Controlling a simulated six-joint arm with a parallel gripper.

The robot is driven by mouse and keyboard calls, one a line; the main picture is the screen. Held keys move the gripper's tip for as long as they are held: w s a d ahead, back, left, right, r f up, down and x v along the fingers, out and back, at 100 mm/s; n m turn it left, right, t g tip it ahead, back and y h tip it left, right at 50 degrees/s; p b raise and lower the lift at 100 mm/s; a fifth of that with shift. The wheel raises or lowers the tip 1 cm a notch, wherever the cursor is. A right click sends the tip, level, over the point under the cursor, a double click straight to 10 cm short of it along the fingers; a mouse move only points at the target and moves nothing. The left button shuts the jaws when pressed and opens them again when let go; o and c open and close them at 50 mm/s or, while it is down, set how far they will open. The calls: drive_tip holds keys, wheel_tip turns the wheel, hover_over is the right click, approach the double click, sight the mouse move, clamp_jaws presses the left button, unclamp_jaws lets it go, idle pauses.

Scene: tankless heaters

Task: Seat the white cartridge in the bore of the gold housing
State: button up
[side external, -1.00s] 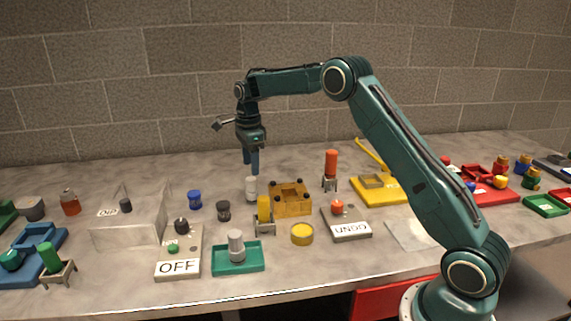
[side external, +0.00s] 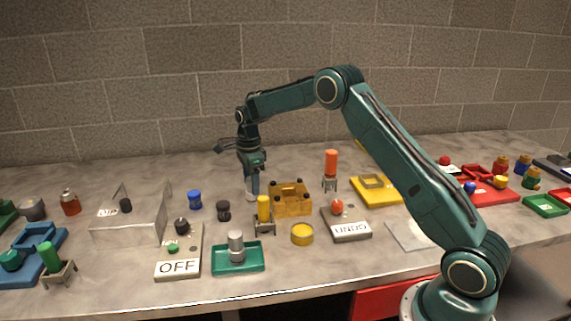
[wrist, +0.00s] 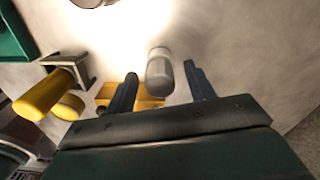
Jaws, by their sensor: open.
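The white cartridge (side external: 251,196) stands upright on the table, left of the gold housing. In the wrist view the cartridge (wrist: 159,72) shows as a rounded white-grey cylinder between the two fingers, with a gap on each side. My gripper (side external: 252,186) points down over it, open, its fingers on either side of the cartridge; it also shows in the wrist view (wrist: 161,70). The gold housing (side external: 291,203) is a block with dark knobs on top, just right of my gripper. In the wrist view the housing (wrist: 148,103) is partly hidden behind a finger. Its bore cannot be made out.
A yellow cylinder on a small stand (side external: 264,211) is close in front of the housing. A yellow round cap (side external: 302,234) and a green tray (side external: 222,266) holding a grey-white cylinder are nearer the front. A clear box (side external: 128,232) stands left. An orange cylinder (side external: 331,162) stands behind right.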

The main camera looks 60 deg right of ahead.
drive_tip(key=shift+f, duration=0.1)
idle(0.4)
drive_tip(key=c, duration=1.1)
drive_tip(key=shift+r, duration=0.2)
wheel_tip(320, 180, up, 18)
drive_tip(key=shift+f, duration=0.15)
idle(0.4)
